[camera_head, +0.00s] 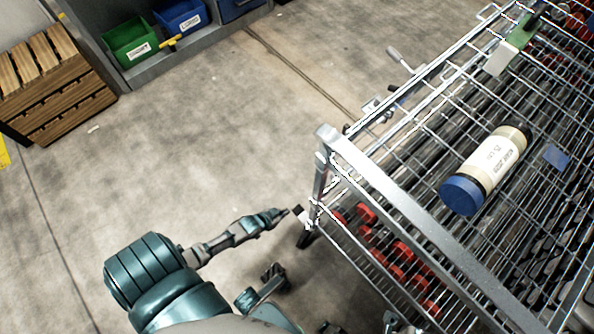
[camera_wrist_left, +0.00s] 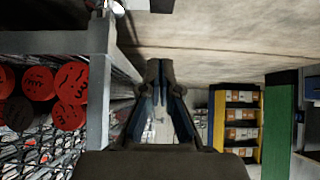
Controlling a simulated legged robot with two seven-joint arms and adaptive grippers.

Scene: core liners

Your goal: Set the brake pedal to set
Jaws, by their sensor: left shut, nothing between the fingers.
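A wire rack cart (camera_head: 395,197) fills the right side of the head view, its near corner post beside my left gripper. My left gripper (camera_head: 298,211) is at that post, low down; whether it touches the post is unclear. In the left wrist view its fingers (camera_wrist_left: 159,68) are together at the tips with nothing between them. A grey cart post (camera_wrist_left: 98,100) stands just left of them there. I cannot make out the brake pedal for certain in either view. A dark part (camera_head: 305,238) shows at the foot of the corner post.
A capped tube (camera_head: 487,168) lies on the cart's top. Red-capped tubes (camera_head: 400,252) lie lower, also in the left wrist view (camera_wrist_left: 70,83). Wooden crates (camera_head: 55,85) and a green bin (camera_head: 130,42) stand at the back left. The floor left of the cart is clear.

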